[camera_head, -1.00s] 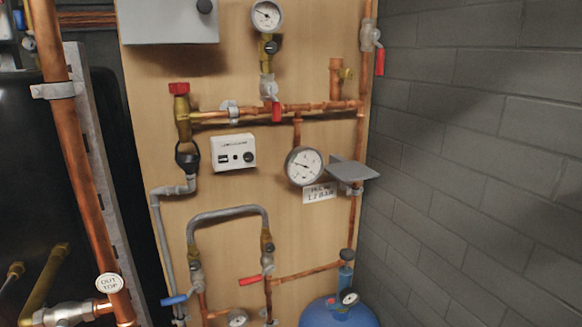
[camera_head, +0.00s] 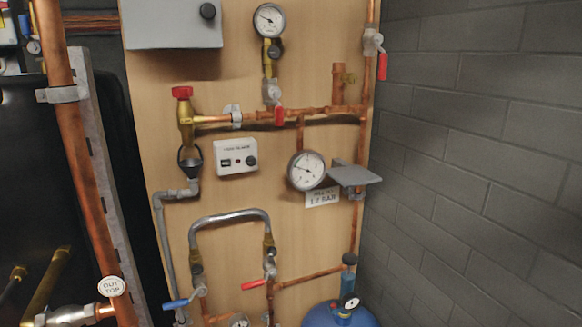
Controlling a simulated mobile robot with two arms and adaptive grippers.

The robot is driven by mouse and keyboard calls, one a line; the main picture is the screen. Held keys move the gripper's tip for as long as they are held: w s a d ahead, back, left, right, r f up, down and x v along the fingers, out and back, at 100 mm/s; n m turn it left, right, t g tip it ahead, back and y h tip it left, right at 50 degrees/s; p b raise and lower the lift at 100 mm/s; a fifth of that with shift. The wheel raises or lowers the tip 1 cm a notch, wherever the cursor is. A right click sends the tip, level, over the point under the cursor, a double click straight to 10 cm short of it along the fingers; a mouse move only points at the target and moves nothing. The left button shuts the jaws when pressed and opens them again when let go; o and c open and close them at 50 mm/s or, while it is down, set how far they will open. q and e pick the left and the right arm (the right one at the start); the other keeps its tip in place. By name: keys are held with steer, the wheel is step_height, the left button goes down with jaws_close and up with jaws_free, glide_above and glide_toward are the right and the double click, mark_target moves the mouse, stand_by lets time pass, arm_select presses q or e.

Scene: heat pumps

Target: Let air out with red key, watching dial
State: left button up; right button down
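A round white dial (camera_head: 308,170) with a dark needle hangs on the wooden board, below the horizontal copper pipe. A small white label (camera_head: 322,199) beneath it ends in "BAR"; its number is not clear. A short copper stub (camera_head: 338,84) with a small brass fitting (camera_head: 350,79) stands up from the pipe's right end. A small grey shelf (camera_head: 356,176) sits right of the dial; I see nothing on it. I cannot make out a loose red key. Neither of my grippers shows.
A second gauge (camera_head: 269,20) is higher up. Red valve handles (camera_head: 382,66) and a blue lever (camera_head: 175,304) stick out from pipes. A blue vessel (camera_head: 340,316) stands below. A grey block wall (camera_head: 480,150) closes the right side.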

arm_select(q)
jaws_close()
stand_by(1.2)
